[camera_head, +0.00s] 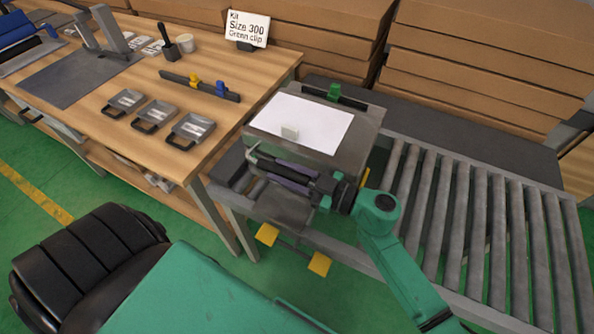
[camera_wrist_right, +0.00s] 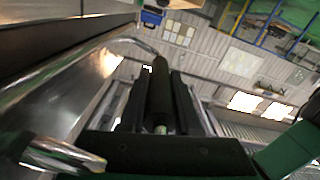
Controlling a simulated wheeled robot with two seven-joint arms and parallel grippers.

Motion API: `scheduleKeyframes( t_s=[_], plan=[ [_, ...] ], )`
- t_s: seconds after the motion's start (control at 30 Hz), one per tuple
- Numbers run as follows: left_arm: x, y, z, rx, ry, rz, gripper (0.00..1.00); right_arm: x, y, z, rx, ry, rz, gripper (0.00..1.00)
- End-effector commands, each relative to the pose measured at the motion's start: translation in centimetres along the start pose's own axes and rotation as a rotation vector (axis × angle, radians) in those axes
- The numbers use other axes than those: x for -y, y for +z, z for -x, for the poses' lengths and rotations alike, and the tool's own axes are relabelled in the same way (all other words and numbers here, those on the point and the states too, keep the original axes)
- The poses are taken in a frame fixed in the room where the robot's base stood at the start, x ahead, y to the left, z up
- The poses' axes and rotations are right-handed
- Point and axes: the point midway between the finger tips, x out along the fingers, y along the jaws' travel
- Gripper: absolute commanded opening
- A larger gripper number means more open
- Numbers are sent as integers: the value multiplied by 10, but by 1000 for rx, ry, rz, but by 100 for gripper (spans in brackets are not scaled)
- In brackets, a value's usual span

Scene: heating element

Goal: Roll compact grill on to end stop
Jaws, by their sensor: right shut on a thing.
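The compact grill (camera_head: 362,130) appears to be the grey metal box at the left end of the roller conveyor, with a white sheet and a small pale block on top. A bent metal handle runs along its near side. My right gripper (camera_head: 290,178) is at that near side, shut on the handle. In the right wrist view, the black fingers close around the handle's dark grip (camera_wrist_right: 160,95), and its curved metal tube (camera_wrist_right: 125,43) runs beside the grill's shiny wall. I cannot clearly make out the end stop. My left gripper is out of view.
The roller conveyor (camera_head: 480,215) is empty to the right of the grill. A wooden workbench (camera_head: 205,85) with several small pans, a black rail and a sign (camera_head: 247,28) stands at the left. Stacked cardboard boxes (camera_head: 480,60) line the back. Two yellow pedals (camera_head: 319,264) sit low in front.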

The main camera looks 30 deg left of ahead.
Motion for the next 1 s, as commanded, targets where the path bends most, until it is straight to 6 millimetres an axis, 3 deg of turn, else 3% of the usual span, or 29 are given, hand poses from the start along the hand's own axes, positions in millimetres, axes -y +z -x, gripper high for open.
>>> scheduleKeyframes(
  t_s=[0.37,0.4,0.47,1.0],
  plan=[
    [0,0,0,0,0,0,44,0,0,-2,-1,-1,0,0],
    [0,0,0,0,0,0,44,0,0,-2,-1,-1,0,39],
    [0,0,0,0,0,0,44,0,0,-2,-1,-1,0,61],
    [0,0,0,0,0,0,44,0,1,2,1,1,-1,61]
  ],
)
